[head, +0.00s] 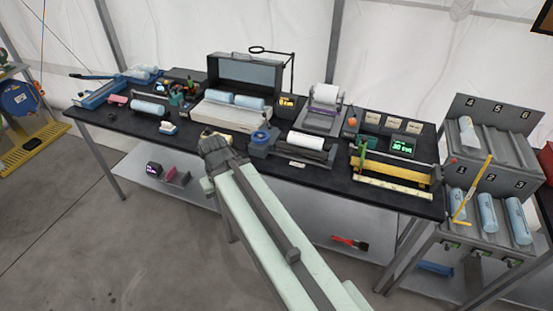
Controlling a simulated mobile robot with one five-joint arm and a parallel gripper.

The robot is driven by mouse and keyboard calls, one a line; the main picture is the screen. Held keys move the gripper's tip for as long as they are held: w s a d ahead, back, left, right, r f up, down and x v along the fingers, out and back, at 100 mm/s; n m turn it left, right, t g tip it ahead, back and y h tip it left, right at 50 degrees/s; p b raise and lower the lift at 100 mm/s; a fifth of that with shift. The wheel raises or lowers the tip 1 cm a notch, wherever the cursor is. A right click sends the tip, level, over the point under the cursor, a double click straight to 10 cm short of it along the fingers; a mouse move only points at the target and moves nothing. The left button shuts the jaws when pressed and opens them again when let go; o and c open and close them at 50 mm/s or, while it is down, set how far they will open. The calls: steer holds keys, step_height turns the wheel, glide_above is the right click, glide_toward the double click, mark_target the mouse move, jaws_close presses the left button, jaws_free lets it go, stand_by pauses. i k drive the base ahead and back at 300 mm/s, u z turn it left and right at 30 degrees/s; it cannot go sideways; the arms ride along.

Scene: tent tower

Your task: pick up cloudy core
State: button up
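Several pale blue cylinders that look like cores are in the head view. One core (149,107) lies on a dark holder at the table's left. Two cores, a left one (219,97) and a right one (250,102), lie on the white base of an open-lidded grey case. I cannot tell which is cloudy. My gripper (213,143) is at the table's front edge, apart from the cores; its fingers are not clear.
The black table (340,182) is crowded with a white roll device (306,142), a blue tape roll (260,137), a yellow-railed fixture (391,180) and a printer (324,108). A yellow bar (472,190) leans across the racks. The floor at left is clear.

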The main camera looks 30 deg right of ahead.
mark_target(305, 141)
steer(key=u, duration=0.05)
steer(key=i, duration=1.3)
steer(key=u, duration=0.55)
